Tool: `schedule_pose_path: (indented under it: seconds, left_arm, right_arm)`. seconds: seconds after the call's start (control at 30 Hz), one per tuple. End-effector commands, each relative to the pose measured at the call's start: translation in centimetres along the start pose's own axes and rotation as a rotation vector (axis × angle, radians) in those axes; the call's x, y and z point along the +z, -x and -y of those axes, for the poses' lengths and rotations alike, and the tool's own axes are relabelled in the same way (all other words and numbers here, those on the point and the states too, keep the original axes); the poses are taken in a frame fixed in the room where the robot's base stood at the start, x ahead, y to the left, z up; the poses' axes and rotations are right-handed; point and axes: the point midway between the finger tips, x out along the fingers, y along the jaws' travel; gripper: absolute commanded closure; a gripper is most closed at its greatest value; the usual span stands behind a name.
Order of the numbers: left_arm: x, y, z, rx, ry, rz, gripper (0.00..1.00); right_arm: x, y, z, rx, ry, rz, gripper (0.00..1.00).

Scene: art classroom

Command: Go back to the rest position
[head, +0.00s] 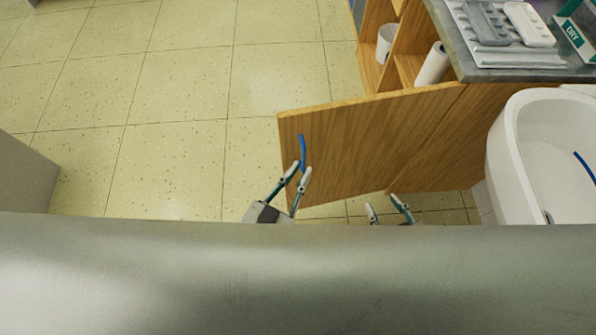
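My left gripper (301,167) is in front of the open wooden cabinet door (365,140), at its left part. Its two fingers are apart, with the lower end of the blue door handle (303,148) between or just behind their tips. I cannot tell whether they touch it. My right gripper (381,202) is further right, near the door's lower edge. Its fingertips are apart and nothing shows between them.
The cabinet's open shelves hold a white cup (385,43) and a white roll (432,64). A grey countertop (463,66) with trays is at the top right. A white sink (514,128) stands at the right. The tiled floor (180,90) at the left is clear.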

Motion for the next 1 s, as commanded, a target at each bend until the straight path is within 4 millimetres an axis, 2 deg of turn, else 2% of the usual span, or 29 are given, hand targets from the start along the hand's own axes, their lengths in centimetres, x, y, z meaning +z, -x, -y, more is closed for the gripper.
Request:
schedule_pose_path:
  seconds: [0.27,0.77,0.87,1.0]
  left_arm:
    - [-0.2,0.0,0.0,0.0,0.0,-0.002,0.86]
    - [0.1,0.0,0.1,-0.001,0.0,0.002,0.86]
    - [0.6,0.7,1.3,-0.016,-0.007,0.036,0.86]
    - [2.9,3.6,6.0,-0.072,-0.027,0.175,0.86]
  right_arm:
    - [-1.2,0.3,-0.4,0.005,0.004,-0.014,0.6]
    - [-1.1,0.2,-0.4,0.005,0.004,-0.013,0.6]
    - [-2.0,0.4,-0.6,0.007,0.003,-0.023,0.6]
    - [-4.0,1.1,-1.0,0.007,-0.011,-0.045,0.6]
